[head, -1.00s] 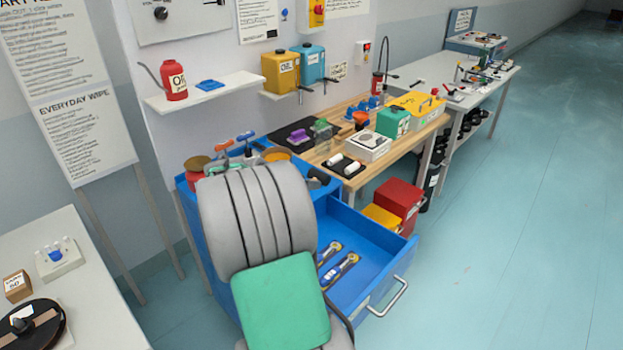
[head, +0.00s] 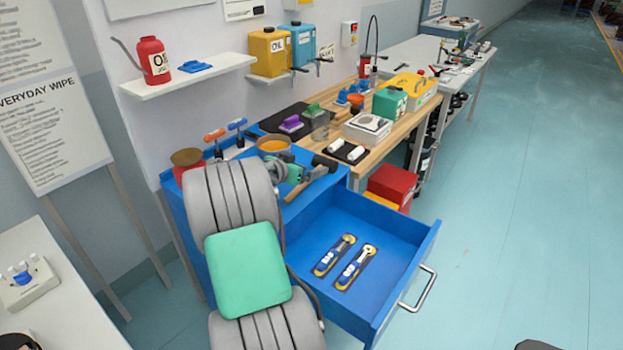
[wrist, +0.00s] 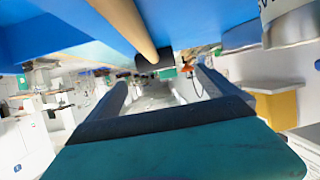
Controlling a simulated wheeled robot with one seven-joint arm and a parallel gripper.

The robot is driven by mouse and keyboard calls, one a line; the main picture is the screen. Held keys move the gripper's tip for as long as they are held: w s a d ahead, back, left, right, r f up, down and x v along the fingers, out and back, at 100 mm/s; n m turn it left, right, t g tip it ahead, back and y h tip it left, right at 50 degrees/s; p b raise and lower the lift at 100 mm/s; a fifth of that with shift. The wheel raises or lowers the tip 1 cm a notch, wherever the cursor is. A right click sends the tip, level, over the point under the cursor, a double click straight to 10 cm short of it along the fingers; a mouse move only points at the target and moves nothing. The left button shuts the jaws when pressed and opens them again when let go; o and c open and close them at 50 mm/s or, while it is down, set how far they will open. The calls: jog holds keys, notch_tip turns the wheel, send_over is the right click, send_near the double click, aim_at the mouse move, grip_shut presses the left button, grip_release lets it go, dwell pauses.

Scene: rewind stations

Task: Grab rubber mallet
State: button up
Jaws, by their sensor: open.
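The rubber mallet lies on the blue cabinet top (head: 338,181). Its dark head (head: 324,162) faces the bench and its pale wooden handle (head: 297,190) points to the front left. In the wrist view, the wooden handle (wrist: 130,22) crosses the top of the picture, with the dark head (wrist: 153,65) beyond it. My gripper (wrist: 161,80) is open and empty, its two fingers apart beside the handle. In the head view, my gripper (head: 287,171) is close to the mallet, partly hidden by my arm. I cannot tell whether it touches the handle.
The cabinet's drawer (head: 412,268) stands open at the front, holding two blue-and-yellow tools (head: 347,258). An orange-topped round container (head: 273,145) and clamps (head: 225,135) are behind my gripper. The wooden bench (head: 380,150) adjoins on the right.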

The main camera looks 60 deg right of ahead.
aim_at(325, 159)
jog(key=x, duration=0.2)
jog(key=p+x, duration=0.1)
jog(key=x, duration=0.2)
jog(key=r+p+x, duration=0.1)
jog(key=x, duration=0.2)
jog(key=shift+s+d, duration=0.15)
jog(key=shift+s, duration=0.25)
jog(key=c, duration=1.7)
jog(key=shift+c, duration=0.5)
jog(key=shift+r, duration=0.1)
